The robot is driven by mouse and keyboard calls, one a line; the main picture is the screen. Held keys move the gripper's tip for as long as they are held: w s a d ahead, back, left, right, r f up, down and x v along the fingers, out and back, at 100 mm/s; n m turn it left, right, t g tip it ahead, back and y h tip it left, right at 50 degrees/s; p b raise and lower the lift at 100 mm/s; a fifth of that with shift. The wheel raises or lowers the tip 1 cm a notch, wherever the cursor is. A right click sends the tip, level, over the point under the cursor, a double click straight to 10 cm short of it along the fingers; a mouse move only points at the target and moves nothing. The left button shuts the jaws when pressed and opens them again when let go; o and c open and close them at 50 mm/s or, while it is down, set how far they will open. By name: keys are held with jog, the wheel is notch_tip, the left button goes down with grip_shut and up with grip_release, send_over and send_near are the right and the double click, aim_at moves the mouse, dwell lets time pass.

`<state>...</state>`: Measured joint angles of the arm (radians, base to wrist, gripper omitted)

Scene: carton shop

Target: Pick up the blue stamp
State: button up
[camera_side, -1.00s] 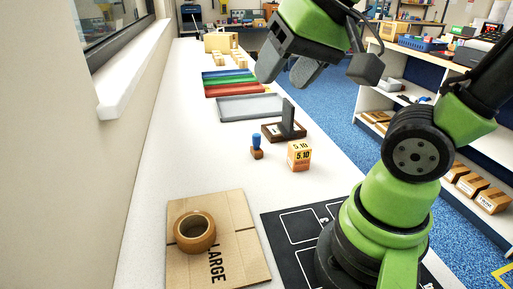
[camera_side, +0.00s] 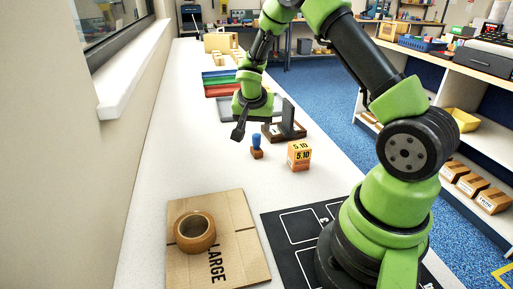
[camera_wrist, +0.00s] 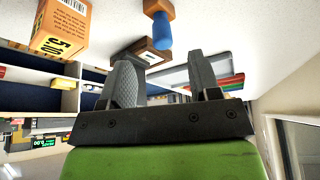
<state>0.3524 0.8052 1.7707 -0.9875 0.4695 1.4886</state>
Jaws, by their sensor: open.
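The blue stamp (camera_side: 257,143) stands upright on the white bench, with a blue handle on a small wooden base. In the wrist view the blue stamp (camera_wrist: 162,28) shows at the top, beyond the fingertips and roughly in line with the gap between them.
An orange box marked 5.10 (camera_side: 299,157) stands right of the stamp. A grey tray (camera_side: 277,105) lies farther back. A flat carton (camera_side: 242,240) with a tape roll (camera_side: 195,232) lies in front.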

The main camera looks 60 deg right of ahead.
aim_at(256, 135)
jog(key=x, duration=0.8)
jog(key=shift+w+d, duration=0.2)
jog(key=c, duration=1)
